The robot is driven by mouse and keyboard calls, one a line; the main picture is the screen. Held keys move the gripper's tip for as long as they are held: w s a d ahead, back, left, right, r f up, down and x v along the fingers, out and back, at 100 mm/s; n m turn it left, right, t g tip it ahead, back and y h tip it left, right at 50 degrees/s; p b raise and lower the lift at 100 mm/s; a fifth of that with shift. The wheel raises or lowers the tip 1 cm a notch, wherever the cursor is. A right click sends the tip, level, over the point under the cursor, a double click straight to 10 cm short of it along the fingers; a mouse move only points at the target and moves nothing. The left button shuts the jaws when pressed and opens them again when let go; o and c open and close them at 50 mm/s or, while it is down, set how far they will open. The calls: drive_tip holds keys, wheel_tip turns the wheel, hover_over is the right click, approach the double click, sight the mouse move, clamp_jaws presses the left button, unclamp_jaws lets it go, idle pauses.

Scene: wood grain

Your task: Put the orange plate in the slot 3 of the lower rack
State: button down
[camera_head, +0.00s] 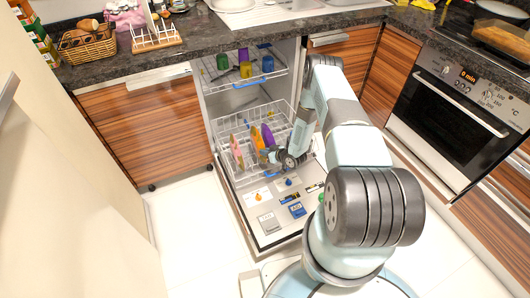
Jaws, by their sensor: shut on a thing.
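The orange plate (257,139) stands on edge, upright or nearly so, in the lower rack (222,140) of the open dishwasher. My gripper (269,156) reaches down into the rack from the right and is shut on the orange plate near its lower right edge. A purple plate (268,134) stands just to the right of the orange plate, and a pinkish plate (237,151) stands to its left with a gap between. The slot numbers are too small to tell, and my wrist hides the right part of the rack.
The upper rack (239,82) above holds several coloured cups. The open dishwasher door (265,238) lies below with small detergent items on it. Wooden cabinets (145,130) flank the dishwasher, and an oven (447,103) stands at the right. The white floor is clear at the left.

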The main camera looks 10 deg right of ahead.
drive_tip(key=shift+f, duration=0.1)
drive_tip(key=c, duration=1.1)
unclamp_jaws()
drive_tip(key=shift+s, duration=0.1)
drive_tip(key=v, duration=1.3)
drive_tip(key=shift+s+d, duration=0.2)
drive_tip(key=shift+w, duration=0.1)
